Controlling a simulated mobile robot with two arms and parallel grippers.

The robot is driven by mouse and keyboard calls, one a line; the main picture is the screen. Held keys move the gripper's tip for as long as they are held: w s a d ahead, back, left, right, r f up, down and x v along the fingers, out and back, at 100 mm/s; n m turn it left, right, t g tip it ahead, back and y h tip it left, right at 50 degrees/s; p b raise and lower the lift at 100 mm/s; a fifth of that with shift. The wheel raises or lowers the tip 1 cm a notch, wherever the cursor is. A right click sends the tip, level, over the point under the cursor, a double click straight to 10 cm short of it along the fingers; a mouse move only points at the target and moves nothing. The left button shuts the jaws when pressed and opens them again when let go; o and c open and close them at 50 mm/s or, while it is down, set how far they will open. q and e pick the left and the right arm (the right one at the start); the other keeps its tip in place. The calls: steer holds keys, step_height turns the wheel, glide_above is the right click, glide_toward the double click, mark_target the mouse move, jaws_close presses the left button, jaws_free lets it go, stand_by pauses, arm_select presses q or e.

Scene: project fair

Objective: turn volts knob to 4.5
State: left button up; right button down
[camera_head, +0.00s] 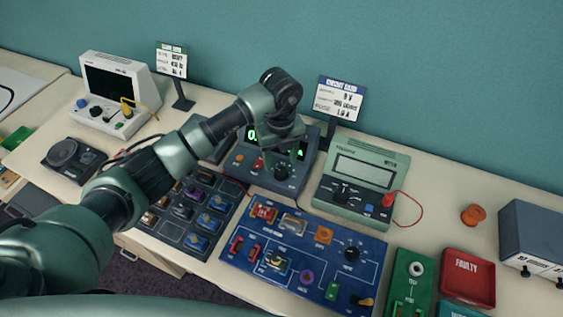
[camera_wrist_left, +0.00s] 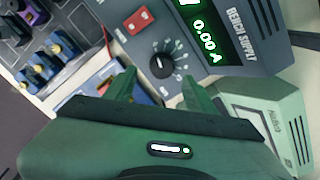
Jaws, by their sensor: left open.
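The bench supply (camera_head: 245,176) is a dark blue-grey box in the middle of the table, partly hidden by my left arm. It also shows in the left wrist view (camera_wrist_left: 225,35), with green digits reading 0.00 A. A round black knob (camera_wrist_left: 162,66) with a ring of pale tick marks sits on its panel. The knob also shows in the head view (camera_head: 281,173). Its exact setting and label are too small to read. My left gripper (camera_wrist_left: 158,85) is open, its two green fingers apart on either side below the knob in the wrist view. It holds nothing.
A red switch (camera_wrist_left: 139,20) is beside the knob. A pale green meter (camera_head: 353,178) stands to the right of the supply, with a red lead. A blue circuit board (camera_head: 300,255) lies in front, and a tray of components (camera_head: 190,217) is at the front left.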

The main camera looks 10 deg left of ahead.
mark_target(281, 171)
arm_select(q)
step_height(281, 171, down, 4)
steer(key=shift+w+r+p, duration=0.1)
steer(key=shift+r+p, duration=0.1)
steer(key=shift+p, duration=0.25)
steer(key=shift+f, duration=0.45)
jaws_close()
steer(key=shift+w+f+m+b, duration=0.1)
steer(key=shift+f+m+b, duration=0.05)
steer(key=shift+m+b, duration=1.05)
steer(key=m+b, duration=0.6)
steer(key=b, duration=0.1)
steer(key=shift+m+b, duration=0.3)
steer(key=shift+b, duration=0.1)
steer(key=shift+m+b, duration=1.1)
steer(key=shift+b, duration=0.05)
steer(key=shift+m, duration=0.4)
arm_select(e)
step_height(281, 171, down, 12)
steer(key=shift+r, duration=0.2)
arm_select(q)
steer(key=shift+r+b, duration=0.2)
steer(key=shift+b, duration=0.1)
arm_select(e)
steer(key=shift+w, duration=0.1)
